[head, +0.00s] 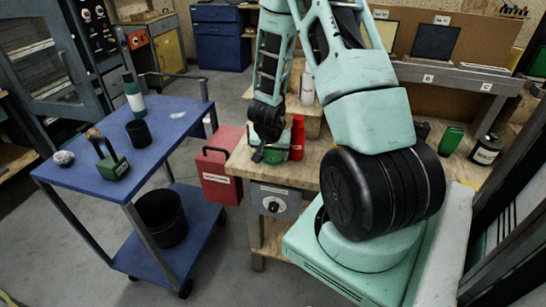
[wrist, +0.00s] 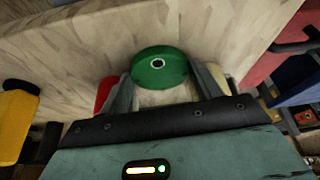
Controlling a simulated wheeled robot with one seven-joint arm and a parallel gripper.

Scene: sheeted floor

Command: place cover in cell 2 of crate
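A green round disc with a dark-ringed hole, which looks like the cover (wrist: 160,68), lies on the wooden workbench just ahead of my gripper in the wrist view. My gripper (head: 268,148) is low over the workbench in the head view, with green showing at its fingers. In the wrist view the two grey fingers of my gripper (wrist: 164,84) stand wide apart, one on each side of the disc's near edge. I cannot tell whether they touch it. A pale surface shows between them. I cannot make out a crate with cells in either view.
A red bottle (head: 297,138) stands right beside my gripper, with a white bottle (head: 307,86) behind. A red box (head: 221,165) is left of the workbench (head: 247,160). A blue cart (head: 95,160) further left holds several items. A green object (head: 451,140) and a dark jar (head: 486,149) are at right.

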